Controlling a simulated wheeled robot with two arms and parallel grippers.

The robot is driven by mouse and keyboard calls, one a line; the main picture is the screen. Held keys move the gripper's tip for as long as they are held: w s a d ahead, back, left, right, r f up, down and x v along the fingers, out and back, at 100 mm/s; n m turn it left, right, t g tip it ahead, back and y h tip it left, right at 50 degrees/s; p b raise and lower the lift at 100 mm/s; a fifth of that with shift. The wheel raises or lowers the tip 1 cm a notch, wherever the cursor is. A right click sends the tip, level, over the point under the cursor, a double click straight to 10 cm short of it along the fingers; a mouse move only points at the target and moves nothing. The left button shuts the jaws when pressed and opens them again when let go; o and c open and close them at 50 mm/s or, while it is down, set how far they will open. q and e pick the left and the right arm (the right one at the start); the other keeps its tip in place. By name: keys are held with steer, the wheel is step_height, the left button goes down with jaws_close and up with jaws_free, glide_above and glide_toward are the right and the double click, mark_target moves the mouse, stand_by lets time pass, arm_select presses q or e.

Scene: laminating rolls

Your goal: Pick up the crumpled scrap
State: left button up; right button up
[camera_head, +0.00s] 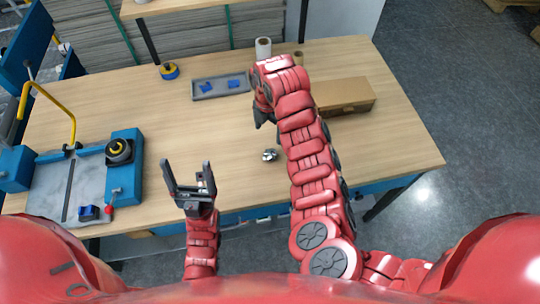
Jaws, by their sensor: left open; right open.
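The crumpled scrap (269,155) is a small silvery ball on the wooden table, just left of my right forearm. My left gripper (188,168) is open and empty near the table's front edge, to the left of the scrap and apart from it. My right gripper (262,115) is farther back over the table, beyond the scrap. It is dark and partly hidden by my red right arm. I see nothing held in it.
A grey tray (221,86) with blue pieces lies at the back, near a white roll (263,47) and a yellow-blue tape roll (169,71). A cardboard box (344,95) stands right of my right arm. A blue machine (125,165) occupies the left. The table's middle left is clear.

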steer(key=b, duration=0.2)
glide_above(270, 152)
steer(key=f, duration=0.5)
steer(key=shift+w+a+f, duration=0.1)
steer(key=shift+w+a, duration=0.15)
steer(key=shift+w, duration=0.1)
steer(key=shift+f+p, duration=0.4)
steer(key=shift+f, duration=0.3)
steer(key=f+p, duration=0.3)
steer(key=shift+s+d+f, duration=0.25)
steer(key=shift+s+f, duration=0.1)
steer(key=shift+f, duration=1)
steer(key=c, duration=1.4)
steer(key=shift+c, duration=0.2)
